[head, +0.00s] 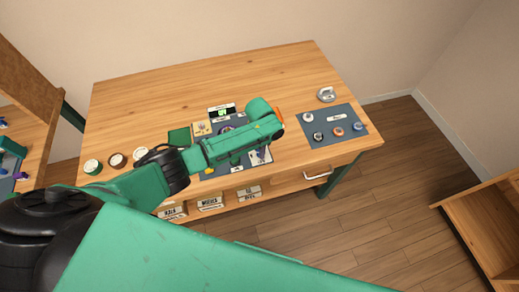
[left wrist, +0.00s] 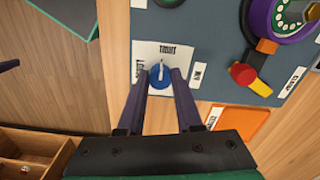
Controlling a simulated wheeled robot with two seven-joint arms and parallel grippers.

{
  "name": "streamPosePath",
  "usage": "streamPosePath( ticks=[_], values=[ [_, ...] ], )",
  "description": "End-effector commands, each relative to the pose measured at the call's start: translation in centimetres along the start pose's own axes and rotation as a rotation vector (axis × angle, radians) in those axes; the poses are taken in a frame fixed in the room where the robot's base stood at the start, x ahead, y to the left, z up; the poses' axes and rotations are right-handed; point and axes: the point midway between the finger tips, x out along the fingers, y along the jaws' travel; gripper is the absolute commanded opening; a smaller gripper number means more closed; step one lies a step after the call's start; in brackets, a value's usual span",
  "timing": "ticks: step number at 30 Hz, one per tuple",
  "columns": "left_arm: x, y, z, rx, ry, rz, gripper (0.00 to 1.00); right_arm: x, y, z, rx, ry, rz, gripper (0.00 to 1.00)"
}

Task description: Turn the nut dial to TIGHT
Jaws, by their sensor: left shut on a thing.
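The nut dial (left wrist: 159,82) is a small blue knob with a pale pointer mark, on a white card (left wrist: 150,50) in the left wrist view. The mark points up the picture, toward the printed word at the card's top, which looks like TIGHT. Another word stands at the card's left edge. A small tag (left wrist: 199,72) to the right seems to read NUT. My left gripper (left wrist: 162,75) has its two dark fingers on either side of the knob, shut on it. In the head view my arm covers much of this board. My right gripper is not in view.
A purple rotary phone dial (left wrist: 285,15) and a red and yellow lever (left wrist: 254,68) are close by on the grey board. An orange tray (left wrist: 240,128) lies to the right. In the head view a second grey mat (head: 345,116) holds several small round parts. The back of the wooden table (head: 200,85) is clear.

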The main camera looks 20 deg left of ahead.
Motion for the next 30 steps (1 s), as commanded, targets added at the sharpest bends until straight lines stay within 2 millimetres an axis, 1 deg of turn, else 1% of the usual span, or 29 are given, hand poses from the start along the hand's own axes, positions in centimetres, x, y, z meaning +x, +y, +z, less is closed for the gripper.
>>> streamPosePath(
  ticks=[4,5,6,7,16,20,23,26,30],
  values=[
    [-0.2,-0.1,-0.1,0.001,0.004,-0.003,0.00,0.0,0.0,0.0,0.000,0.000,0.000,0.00],
    [-0.2,-0.1,-0.1,0.001,0.004,-0.004,0.38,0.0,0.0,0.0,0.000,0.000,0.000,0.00],
    [-0.2,-0.1,-0.1,0.001,0.004,-0.004,0.53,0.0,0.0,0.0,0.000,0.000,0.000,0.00],
    [-0.2,-0.1,-0.1,0.001,0.004,-0.003,0.64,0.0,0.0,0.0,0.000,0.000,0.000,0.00],
    [-0.1,-0.1,0.0,0.000,0.001,-0.001,0.64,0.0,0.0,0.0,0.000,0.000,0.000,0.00],
    [-0.9,-0.1,-0.1,0.000,0.002,-0.001,0.64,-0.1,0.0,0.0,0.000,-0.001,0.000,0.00],
    [-2.7,-0.1,-0.1,0.001,0.004,-0.002,0.64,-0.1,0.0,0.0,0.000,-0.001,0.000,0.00],
    [-5.3,-0.1,-0.1,0.001,0.006,-0.002,0.64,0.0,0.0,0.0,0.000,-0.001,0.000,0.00],
    [-9.5,-0.1,-0.1,0.001,0.006,-0.004,0.64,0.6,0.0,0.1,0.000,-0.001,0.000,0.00]
  ],
)
